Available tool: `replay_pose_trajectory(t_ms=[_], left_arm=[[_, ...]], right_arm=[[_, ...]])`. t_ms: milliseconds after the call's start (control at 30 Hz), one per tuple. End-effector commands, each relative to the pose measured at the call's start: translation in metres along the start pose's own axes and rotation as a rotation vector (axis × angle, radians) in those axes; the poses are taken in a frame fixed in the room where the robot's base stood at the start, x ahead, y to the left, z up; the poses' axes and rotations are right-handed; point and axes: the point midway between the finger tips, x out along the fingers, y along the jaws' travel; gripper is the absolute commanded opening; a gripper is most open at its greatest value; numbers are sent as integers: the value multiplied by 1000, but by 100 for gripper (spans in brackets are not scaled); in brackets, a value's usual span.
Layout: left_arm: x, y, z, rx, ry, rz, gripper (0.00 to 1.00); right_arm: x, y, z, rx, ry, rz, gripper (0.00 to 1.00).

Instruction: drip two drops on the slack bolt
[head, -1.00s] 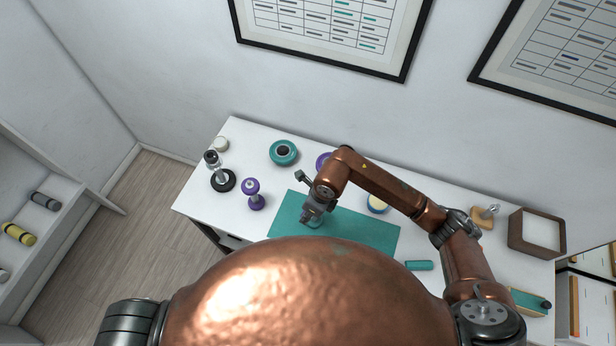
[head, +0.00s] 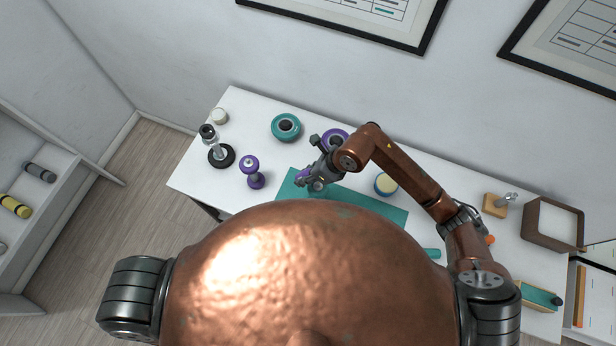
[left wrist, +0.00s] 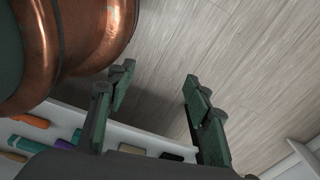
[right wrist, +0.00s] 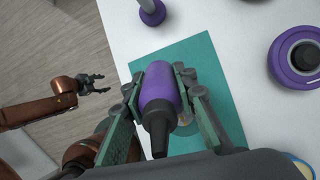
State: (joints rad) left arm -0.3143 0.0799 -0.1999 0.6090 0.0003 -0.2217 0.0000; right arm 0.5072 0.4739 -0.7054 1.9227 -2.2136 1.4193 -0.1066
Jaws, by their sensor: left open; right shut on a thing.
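My right gripper (right wrist: 160,90) is shut on a purple bottle (right wrist: 162,82) with a black nozzle (right wrist: 157,135). In the head view the right gripper (head: 308,180) is over the teal mat (head: 386,212), and only a bit of the bottle shows. The nozzle points toward the lower edge of the right wrist view. My left gripper (left wrist: 158,76) is open and empty, above the floor. I cannot tell which thing is the slack bolt. Candidates in the head view are a grey post on a black base (head: 221,157) and a block with a metal piece (head: 495,205).
On the white table stand a teal disc (head: 286,127), a purple disc (head: 335,138), a purple stand (head: 252,172), a white round lid (head: 219,116) and a blue-rimmed jar (head: 385,185). A brown frame-like box (head: 552,225) is at the right. The front left tabletop is clear.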

Motion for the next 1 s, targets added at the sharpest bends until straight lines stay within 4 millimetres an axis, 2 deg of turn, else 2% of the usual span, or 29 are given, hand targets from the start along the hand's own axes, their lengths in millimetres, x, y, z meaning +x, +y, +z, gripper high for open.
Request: replay_pose_trajectory(t_ms=[33, 200, 267, 467, 733, 933, 1000], left_arm=[[11, 0, -6, 2, 8, 0, 47], [30, -1, -28, 6, 38, -2, 47], [37, -1, -32, 7, 44, -2, 47], [60, 0, -25, 7, 37, -1, 47], [90, 2, -6, 3, 14, 0, 47], [113, 3, -2, 4, 10, 0, 47], [107, 3, -4, 4, 12, 0, 47]], right_arm=[[8, 0, -3, 3, -23, 6, 0], [18, 0, -2, 3, -91, 24, 0], [21, 0, -2, 3, -114, 30, 0], [30, 0, 0, 2, -195, 51, 0], [40, 0, 0, 3, -292, 77, 0], [47, 1, 2, 2, -361, 96, 0], [42, 1, 5, 0, -359, 94, 0]])
